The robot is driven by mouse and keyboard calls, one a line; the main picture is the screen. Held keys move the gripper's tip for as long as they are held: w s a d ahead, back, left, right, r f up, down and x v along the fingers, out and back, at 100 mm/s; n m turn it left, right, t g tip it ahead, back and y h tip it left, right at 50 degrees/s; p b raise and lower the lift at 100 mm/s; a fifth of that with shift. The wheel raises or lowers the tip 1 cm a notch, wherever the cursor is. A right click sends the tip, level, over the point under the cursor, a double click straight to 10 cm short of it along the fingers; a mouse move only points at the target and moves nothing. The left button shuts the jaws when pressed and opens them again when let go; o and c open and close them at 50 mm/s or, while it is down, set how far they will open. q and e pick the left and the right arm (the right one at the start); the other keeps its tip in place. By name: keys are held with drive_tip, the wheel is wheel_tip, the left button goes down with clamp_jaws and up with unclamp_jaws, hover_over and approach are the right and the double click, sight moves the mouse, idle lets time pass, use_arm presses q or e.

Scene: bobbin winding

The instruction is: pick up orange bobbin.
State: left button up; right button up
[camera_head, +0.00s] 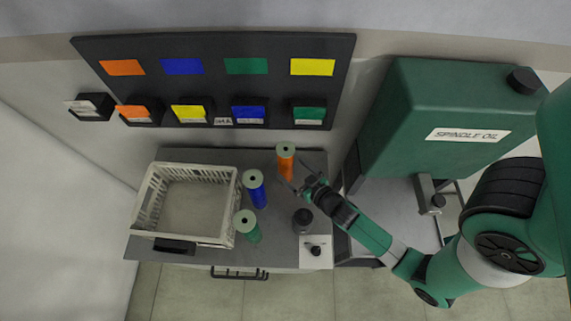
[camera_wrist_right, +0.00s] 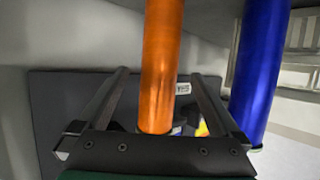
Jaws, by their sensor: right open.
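The orange bobbin (camera_head: 285,165) stands upright near the back right of the table, with a pale flange on top. My right gripper (camera_head: 293,178) is open beside it, reaching in from the right. In the right wrist view the orange bobbin (camera_wrist_right: 162,65) shows between the two open fingers (camera_wrist_right: 160,76), with a visible gap on each side. Whether the fingers reach past the bobbin is hard to tell. My left gripper is not in view.
A blue bobbin (camera_head: 256,190) stands left of the orange one, and a green bobbin (camera_head: 247,227) stands nearer the front. A white basket (camera_head: 146,205) fills the table's left side. A black knob-like object (camera_head: 302,217) stands front right. A green spindle oil tank (camera_head: 440,110) is at right.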

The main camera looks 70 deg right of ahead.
sight(286, 149)
drive_tip(key=x, duration=0.5)
drive_tip(key=shift+r, duration=0.1)
clamp_jaws()
idle(0.3)
wheel_tip(286, 149, up, 9)
drive_tip(key=p, duration=0.4)
drive_tip(key=shift+r, duration=0.55)
